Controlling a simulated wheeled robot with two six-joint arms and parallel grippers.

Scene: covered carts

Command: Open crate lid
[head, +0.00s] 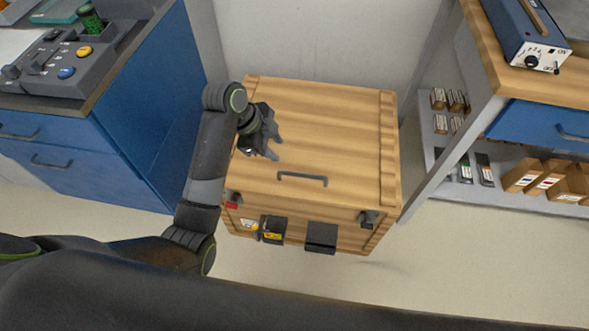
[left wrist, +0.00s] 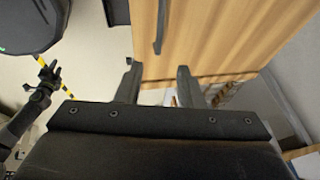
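The wooden crate (head: 345,236) stands on the floor against the wall, and its plank lid (head: 330,125) lies shut on top. A dark bar handle (head: 303,179) is fixed near the lid's front edge; it also shows in the left wrist view (left wrist: 160,25). My left gripper (head: 273,147) is over the left part of the lid, behind and left of the handle. In the left wrist view my left gripper's fingers (left wrist: 157,76) are apart with nothing between them. My right gripper (left wrist: 48,75) shows small at the left there, away from the crate; its opening is unclear.
Dark fittings and a black box (head: 321,237) are on the crate's front. A blue cabinet (head: 150,110) with a control panel (head: 65,60) stands left. A workbench (head: 560,85) with shelves of small boxes (head: 540,178) stands right. The floor before the crate is clear.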

